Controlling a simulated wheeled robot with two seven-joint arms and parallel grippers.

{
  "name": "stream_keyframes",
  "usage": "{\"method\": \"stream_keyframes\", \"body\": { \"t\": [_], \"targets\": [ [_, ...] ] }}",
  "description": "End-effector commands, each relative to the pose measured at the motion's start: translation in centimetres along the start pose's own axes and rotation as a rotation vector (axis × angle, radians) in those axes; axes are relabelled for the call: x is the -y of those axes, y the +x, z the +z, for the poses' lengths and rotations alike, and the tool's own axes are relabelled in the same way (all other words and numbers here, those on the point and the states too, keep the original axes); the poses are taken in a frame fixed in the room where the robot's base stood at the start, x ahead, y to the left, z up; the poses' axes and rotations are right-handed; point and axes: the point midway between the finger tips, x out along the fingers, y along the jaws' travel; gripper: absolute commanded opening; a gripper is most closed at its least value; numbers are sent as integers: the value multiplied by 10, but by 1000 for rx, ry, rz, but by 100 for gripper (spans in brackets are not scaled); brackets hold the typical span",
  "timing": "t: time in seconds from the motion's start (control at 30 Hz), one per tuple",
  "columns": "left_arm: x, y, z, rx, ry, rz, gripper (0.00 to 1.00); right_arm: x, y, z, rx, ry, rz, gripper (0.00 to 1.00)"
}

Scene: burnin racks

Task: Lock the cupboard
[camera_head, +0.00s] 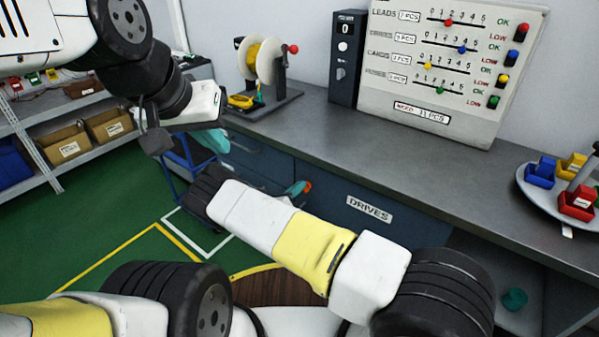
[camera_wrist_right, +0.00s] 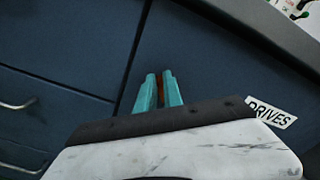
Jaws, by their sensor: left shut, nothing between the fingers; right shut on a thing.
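The dark blue cupboard front labelled DRIVES (camera_head: 335,193) is under the grey bench, and its front also shows in the right wrist view (camera_wrist_right: 205,60). The DRIVES label (camera_head: 370,208) is to the right of my right gripper (camera_head: 299,188). The right gripper's teal fingers (camera_wrist_right: 160,80) are shut on a small orange thing (camera_head: 307,186), close to the cupboard front near a panel seam. Most of that thing is hidden by the fingers. Whether it sits in a lock, I cannot tell. My left gripper (camera_head: 213,140) is shut and empty, left of the cupboard.
On the bench (camera_head: 330,137) stand a spool holder (camera_head: 262,62), a dark box with a display (camera_head: 346,55), a slider board (camera_head: 440,75) and a round tray (camera_head: 530,194) of coloured bins. Drawers with handles (camera_wrist_right: 20,105) are left of my right gripper. Green floor (camera_head: 90,235) is open at left.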

Motion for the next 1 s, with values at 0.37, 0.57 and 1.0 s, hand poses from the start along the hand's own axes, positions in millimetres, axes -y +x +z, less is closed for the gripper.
{"method": "stream_keyframes", "body": {
  "t": [0.37,0.57,1.0],
  "targets": [
    [0,0,0,0,0,0,0,-7,0,-2,0,-356,2,0],
    [0,0,0,0,0,0,0,-11,0,-3,0,-544,3,0],
    [0,0,0,0,0,0,0,-15,0,-7,0,-862,3,0]
  ]
}}
